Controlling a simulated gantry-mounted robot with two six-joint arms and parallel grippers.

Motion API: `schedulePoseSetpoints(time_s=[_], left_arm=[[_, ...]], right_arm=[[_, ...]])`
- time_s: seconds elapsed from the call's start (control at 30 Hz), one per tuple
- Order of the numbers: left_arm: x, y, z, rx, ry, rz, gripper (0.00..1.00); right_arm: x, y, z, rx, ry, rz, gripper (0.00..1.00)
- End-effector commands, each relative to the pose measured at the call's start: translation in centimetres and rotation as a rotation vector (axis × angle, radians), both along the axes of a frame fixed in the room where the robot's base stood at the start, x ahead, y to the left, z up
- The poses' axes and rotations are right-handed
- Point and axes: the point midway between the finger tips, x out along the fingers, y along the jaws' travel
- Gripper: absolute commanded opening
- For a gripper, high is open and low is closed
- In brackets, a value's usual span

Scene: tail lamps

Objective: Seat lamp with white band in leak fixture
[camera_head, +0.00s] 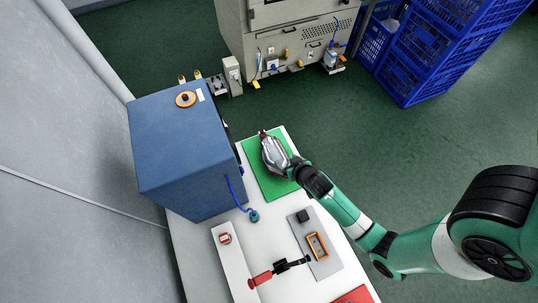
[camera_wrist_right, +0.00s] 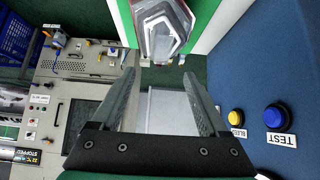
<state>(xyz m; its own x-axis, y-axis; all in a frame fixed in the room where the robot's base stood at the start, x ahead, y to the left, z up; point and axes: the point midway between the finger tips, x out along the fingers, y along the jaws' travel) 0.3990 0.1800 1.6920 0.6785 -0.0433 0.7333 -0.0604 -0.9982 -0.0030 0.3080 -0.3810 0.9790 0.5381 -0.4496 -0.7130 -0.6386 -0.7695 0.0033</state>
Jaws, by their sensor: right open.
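The lamp (camera_wrist_right: 163,30), with red edges and grey-white faces, shows just beyond my right fingertips at the top of the right wrist view. In the head view only a small red part of it (camera_head: 262,133) shows at the green mat (camera_head: 290,187); the gripper covers the rest. My right gripper (camera_head: 271,150) is over the mat; in the wrist view its two grey fingers (camera_wrist_right: 163,82) stand apart with nothing between them. A grey plate with an orange-rimmed pocket (camera_head: 317,246), black block and red-handled clamp (camera_head: 276,273) looks like the leak fixture. My left gripper is out of view.
A blue box (camera_head: 185,150) stands left of the mat, with blue TEST (camera_wrist_right: 276,116) and yellow BLEED (camera_wrist_right: 237,118) buttons. A blue hose (camera_head: 235,192) hangs beside it. A white strip with a red-rimmed button (camera_head: 225,239) lies nearer. Blue crates (camera_head: 430,50) stand on the floor.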

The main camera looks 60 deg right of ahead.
Motion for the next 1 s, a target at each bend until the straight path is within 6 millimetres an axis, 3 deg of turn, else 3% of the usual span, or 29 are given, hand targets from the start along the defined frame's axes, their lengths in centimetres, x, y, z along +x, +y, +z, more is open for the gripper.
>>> schedulePoseSetpoints(time_s=[0.2, 0.5, 0.77, 1.0], left_arm=[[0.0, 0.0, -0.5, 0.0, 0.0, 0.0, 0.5], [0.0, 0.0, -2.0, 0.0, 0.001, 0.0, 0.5], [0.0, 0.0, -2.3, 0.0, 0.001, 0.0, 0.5], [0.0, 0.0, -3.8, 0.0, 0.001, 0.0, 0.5]], right_arm=[[0.3, -0.6, -0.6, -0.002, -0.005, -0.01, 0.78], [3.2, -3.0, -4.4, -0.003, -0.004, -0.009, 0.78], [4.0, -3.5, -5.1, -0.003, -0.005, -0.008, 0.78], [6.4, -4.9, -7.9, -0.001, -0.004, -0.011, 0.78]])
